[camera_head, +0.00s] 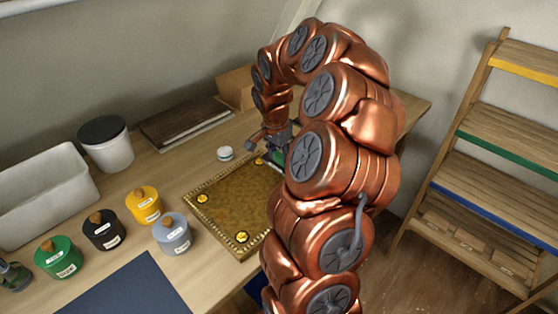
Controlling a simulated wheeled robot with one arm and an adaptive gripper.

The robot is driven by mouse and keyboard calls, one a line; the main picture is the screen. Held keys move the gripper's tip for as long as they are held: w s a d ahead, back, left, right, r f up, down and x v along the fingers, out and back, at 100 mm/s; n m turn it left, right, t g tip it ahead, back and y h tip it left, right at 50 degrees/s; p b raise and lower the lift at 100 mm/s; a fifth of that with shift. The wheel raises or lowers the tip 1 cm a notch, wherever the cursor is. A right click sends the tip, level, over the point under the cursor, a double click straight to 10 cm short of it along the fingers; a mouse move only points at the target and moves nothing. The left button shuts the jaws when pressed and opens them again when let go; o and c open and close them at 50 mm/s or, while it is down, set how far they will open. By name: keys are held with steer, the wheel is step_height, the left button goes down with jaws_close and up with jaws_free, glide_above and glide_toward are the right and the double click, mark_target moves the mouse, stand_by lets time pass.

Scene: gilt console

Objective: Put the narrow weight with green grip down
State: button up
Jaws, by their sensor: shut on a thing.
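My gripper (277,153) is over the far right part of the gilt-edged board (225,200), largely hidden behind my copper arm. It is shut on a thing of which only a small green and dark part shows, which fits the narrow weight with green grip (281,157). Its lower end is hidden, so I cannot tell whether it touches the board. The board has a speckled gold top, a beaded rim and yellow round markers, with one (202,198) at its left and one (242,237) at its near corner.
A small white round thing (225,153) sits beyond the board. Yellow (145,207), black (103,232), green (57,260) and grey-blue (174,236) lidded pots stand left. A white bin (45,205), bucket (106,150), cardboard box (237,88) and shelf rack (500,150) surround the area.

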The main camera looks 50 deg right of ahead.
mark_target(279, 164)
steer(key=shift+w+d, duration=0.15)
steer(key=shift+w, duration=0.2)
steer(key=shift+f+p, duration=0.85)
steer(key=shift+f, duration=0.95)
steer(key=shift+f+b, duration=0.2)
steer(key=shift+b, duration=0.1)
steer(key=o, duration=1.4)
steer(key=shift+r, duration=0.1)
